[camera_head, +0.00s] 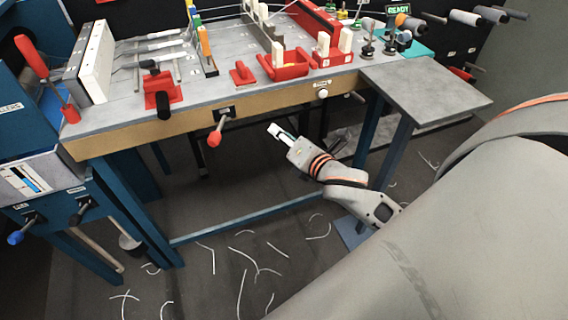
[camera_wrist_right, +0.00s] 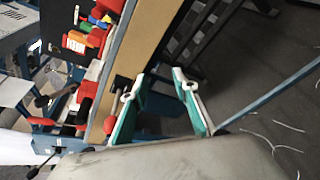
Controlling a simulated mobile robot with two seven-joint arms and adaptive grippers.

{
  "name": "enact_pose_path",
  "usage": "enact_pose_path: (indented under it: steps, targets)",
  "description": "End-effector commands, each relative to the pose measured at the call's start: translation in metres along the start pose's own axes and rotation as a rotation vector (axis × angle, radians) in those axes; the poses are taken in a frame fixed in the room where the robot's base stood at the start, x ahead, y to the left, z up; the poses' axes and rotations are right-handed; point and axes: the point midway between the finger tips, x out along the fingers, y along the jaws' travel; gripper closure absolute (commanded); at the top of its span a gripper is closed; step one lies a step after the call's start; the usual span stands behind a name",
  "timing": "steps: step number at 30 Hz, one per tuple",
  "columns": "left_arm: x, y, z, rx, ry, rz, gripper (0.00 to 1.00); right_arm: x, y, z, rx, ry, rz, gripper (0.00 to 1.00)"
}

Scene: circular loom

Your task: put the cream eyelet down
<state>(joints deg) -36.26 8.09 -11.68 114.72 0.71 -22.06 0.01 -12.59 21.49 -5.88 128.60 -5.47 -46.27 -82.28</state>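My right gripper (camera_head: 275,130) is in front of the bench and below its front edge, over the floor. In the right wrist view its two teal, white-tipped fingers (camera_wrist_right: 158,76) stand apart, with nothing visible between them. I cannot pick out the cream eyelet with certainty. Cream upright pieces stand in the red holders on the bench, one in the left holder (camera_head: 278,54) and others in the right holder (camera_head: 323,45). I cannot tell whether any of these is the eyelet. My left gripper is not in view.
The grey bench top (camera_head: 215,88) has a red lever (camera_head: 215,137) and a white knob (camera_head: 323,93) on its front edge. A bare grey side shelf (camera_head: 430,90) extends at right. White thread scraps (camera_head: 240,255) lie on the floor. A red-handled tool (camera_head: 32,57) stands at left.

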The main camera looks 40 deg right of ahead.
Motion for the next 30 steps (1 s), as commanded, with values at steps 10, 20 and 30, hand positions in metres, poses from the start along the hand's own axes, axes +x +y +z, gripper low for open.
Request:
enact_pose_path:
  steps: [10, 20, 30]
  targets:
    - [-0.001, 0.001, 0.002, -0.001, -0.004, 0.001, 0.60, -0.071, -0.099, -0.186, 1.187, 0.219, -0.263, 0.71]
    - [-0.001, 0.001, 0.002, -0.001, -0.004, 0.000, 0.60, -0.137, -0.136, -0.273, 1.891, 0.184, -0.498, 0.71]
    - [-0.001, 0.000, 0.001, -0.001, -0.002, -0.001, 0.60, -0.142, -0.138, -0.278, 1.945, 0.175, -0.516, 0.71]
